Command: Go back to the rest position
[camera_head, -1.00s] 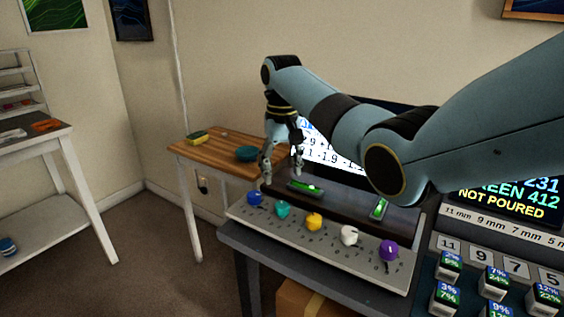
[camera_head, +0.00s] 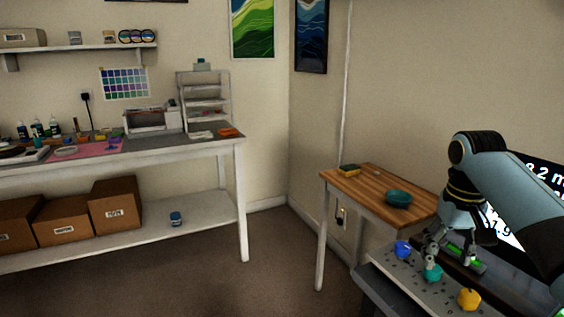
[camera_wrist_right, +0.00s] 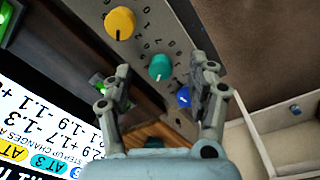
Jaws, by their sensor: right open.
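My right gripper (camera_head: 452,254) is at the right of the head view, above the panel with coloured knobs. In the right wrist view its two fingers (camera_wrist_right: 165,92) are spread apart with nothing held between them. A teal knob (camera_wrist_right: 160,67) and a blue knob (camera_wrist_right: 183,96) show between and beyond the fingers, and a yellow knob (camera_wrist_right: 119,23) lies farther up. I cannot tell from these views how far the fingertips are from the knobs. My left gripper is not in view.
A small wooden table (camera_head: 350,182) with a teal bowl (camera_head: 398,197) and a sponge (camera_head: 349,170) stands beside the panel. A long white workbench (camera_head: 215,150) with boxes below is at left. The floor (camera_head: 275,250) between is clear. A screen (camera_wrist_right: 30,120) is close to the gripper.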

